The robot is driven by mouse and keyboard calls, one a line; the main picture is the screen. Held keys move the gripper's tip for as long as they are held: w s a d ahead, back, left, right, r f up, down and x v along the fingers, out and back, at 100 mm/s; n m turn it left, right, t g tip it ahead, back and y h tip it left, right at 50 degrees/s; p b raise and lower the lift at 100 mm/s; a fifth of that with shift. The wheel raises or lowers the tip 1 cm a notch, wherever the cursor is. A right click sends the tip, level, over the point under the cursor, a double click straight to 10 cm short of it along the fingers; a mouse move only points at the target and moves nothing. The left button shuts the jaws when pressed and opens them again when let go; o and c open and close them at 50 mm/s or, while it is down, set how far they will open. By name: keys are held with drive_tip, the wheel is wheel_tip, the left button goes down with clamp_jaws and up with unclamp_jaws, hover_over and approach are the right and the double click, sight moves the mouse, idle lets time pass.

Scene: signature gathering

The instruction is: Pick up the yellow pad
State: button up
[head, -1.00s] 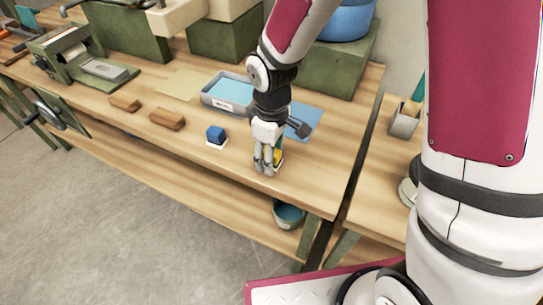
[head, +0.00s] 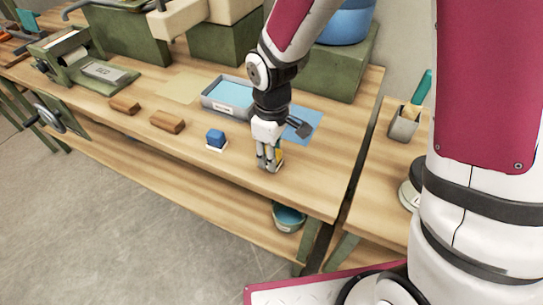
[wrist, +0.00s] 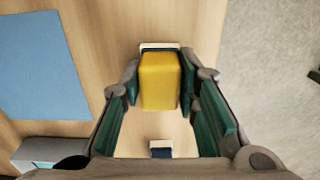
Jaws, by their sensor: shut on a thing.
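The yellow pad (wrist: 160,80) is a yellow block seen from above in the wrist view, with a white and dark edge at its far end. My gripper (wrist: 160,88) has one finger against each side of it. In the head view the yellow pad (head: 279,155) shows only in part behind the fingers. My gripper (head: 268,165) points down there, low over the front part of the wooden bench. I cannot tell whether the pad touches the bench.
A blue block on a white base (head: 216,140) stands left of my gripper. A grey tray with blue contents (head: 205,103) and a blue sheet (head: 308,122) lie behind. Two brown blocks, one of them here (head: 168,122), lie farther left. The bench's front edge is close.

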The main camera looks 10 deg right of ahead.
wheel_tip(320, 180, up, 3)
drive_tip(key=shift+f, duration=0.2)
drive_tip(key=s+a+r+b, duration=0.1)
drive_tip(key=s+a, duration=0.9)
drive_tip(key=s, duration=0.2)
drive_tip(key=shift+s+r, duration=0.15)
drive_tip(key=shift+s, duration=0.2)
drive_tip(key=shift+w+d, duration=0.1)
